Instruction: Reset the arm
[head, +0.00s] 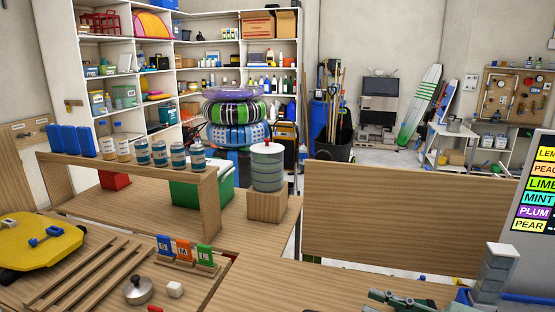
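A grey-green jointed piece at the bottom edge, right of centre, looks like my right gripper (400,299). It is cut off by the frame, and I cannot tell whether its fingers are open or shut. It is low over the front wooden counter, left of a grey stacked block column (494,272). My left gripper is not in view.
A wooden shelf (130,165) holds blue boxes and several jars. A round lidded canister (268,168) stands on a wooden block. On the front counter are a slatted rack (85,270), a silver pot (138,290) and a white cube (175,289). A flavour board (536,190) stands right.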

